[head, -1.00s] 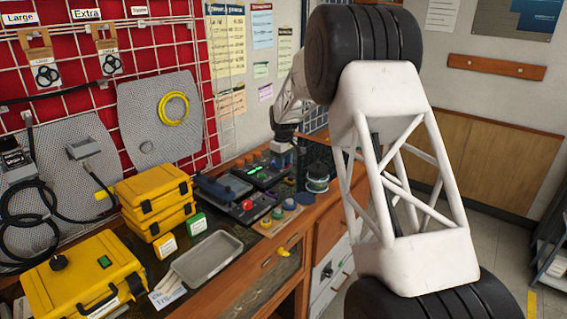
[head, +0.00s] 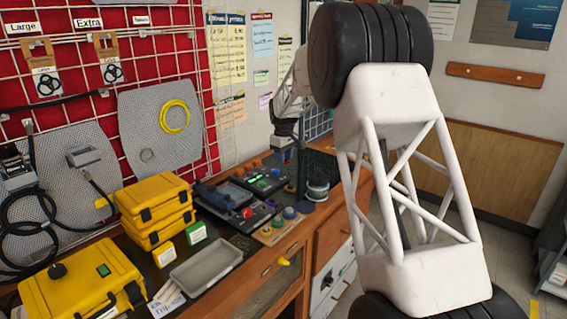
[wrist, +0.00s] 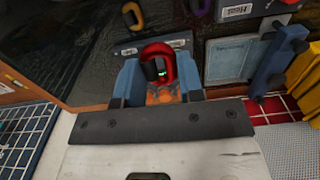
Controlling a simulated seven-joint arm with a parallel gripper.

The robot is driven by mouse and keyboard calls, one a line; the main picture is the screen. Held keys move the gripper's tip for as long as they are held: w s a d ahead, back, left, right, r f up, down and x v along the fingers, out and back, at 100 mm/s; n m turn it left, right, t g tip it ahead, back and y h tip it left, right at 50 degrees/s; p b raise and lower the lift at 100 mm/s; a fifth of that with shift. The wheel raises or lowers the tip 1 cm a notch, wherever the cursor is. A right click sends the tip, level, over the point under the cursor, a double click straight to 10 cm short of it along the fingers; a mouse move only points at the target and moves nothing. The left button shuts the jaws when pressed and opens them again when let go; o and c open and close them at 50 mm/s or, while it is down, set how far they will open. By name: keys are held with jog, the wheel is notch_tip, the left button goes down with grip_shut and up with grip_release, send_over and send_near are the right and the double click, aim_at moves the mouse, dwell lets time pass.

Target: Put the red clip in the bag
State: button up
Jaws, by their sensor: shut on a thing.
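In the wrist view the red clip (wrist: 170,58), a thick rounded loop, sits between the fingertips of my gripper (wrist: 158,76). The two blue-grey fingers are closed on it from both sides. In the head view my gripper (head: 286,128) is a small dark shape above the back of the bench. The clip cannot be made out there. I cannot pick out a bag for certain in either view.
The wooden bench holds yellow cases (head: 90,277), a grey tray (head: 205,266) and control boxes (head: 240,205). A dark round spool (head: 317,190) stands near its far end.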

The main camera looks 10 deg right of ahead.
jog(key=shift+r, duration=2.25)
jog(key=w+a+f, duration=0.1)
jog(key=a+f, duration=0.3)
jog(key=a, duration=0.6)
jog(key=w+a+f, duration=0.1)
jog(key=a+f, duration=0.3)
jog(key=a, duration=0.7)
jog(key=shift+a+f, duration=0.2)
jog(key=shift+f, duration=0.15)
jog(key=shift+f, duration=0.1)
jog(key=shift+f, duration=3.05)
jog(key=shift+f, duration=1.85)
